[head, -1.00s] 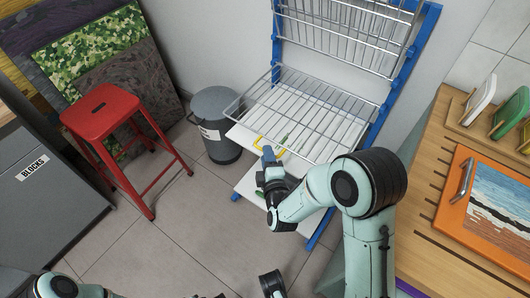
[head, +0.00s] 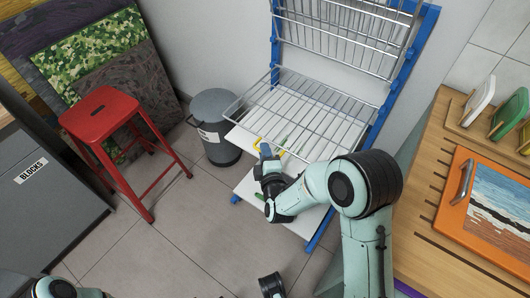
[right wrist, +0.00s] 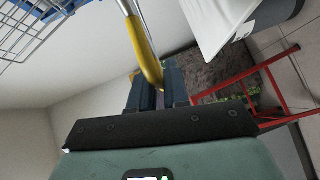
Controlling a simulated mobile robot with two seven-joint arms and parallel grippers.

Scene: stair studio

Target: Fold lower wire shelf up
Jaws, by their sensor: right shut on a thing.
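The lower wire shelf (head: 305,106) is a silver wire rack on a blue frame (head: 376,125). It is folded down and sticks out from the wall, roughly level. A yellow handle (head: 258,143) shows near its front edge in the head view. In the right wrist view the yellow handle (right wrist: 143,52) runs down between the fingers. My right gripper (head: 266,151) is shut on it; its fingers also show in the right wrist view (right wrist: 159,88). The gripper partly hides the handle.
An upper wire shelf (head: 345,32) stands folded up above. White boards (head: 250,194) lie below the lower shelf. A grey bin (head: 216,108) and a red stool (head: 102,113) stand to the left. A wooden counter (head: 438,192) is at the right. The floor in front is clear.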

